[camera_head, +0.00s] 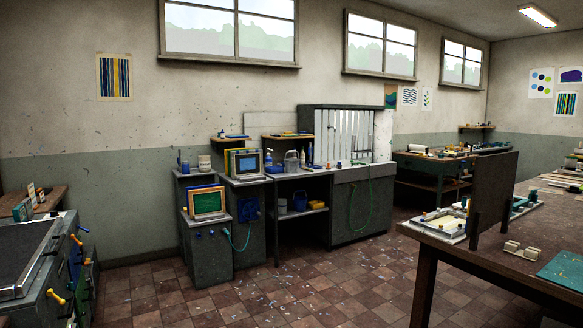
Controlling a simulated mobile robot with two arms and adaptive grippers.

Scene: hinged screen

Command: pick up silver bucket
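A small grey, silver-looking bucket (291,161) stands upright on the dark counter left of the sink unit, across the room. It is small in the picture, and its handle is hard to make out. A blue bucket (300,201) sits on the shelf below that counter. Neither of my grippers shows in the head view.
Tiled floor (290,285) with scattered paint flecks lies open towards the counter. A wooden table (470,256) with a dark upright panel (493,190) stands at right. A dark bench unit (38,262) with yellow knobs stands at left. A green hose (352,208) hangs from the sink.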

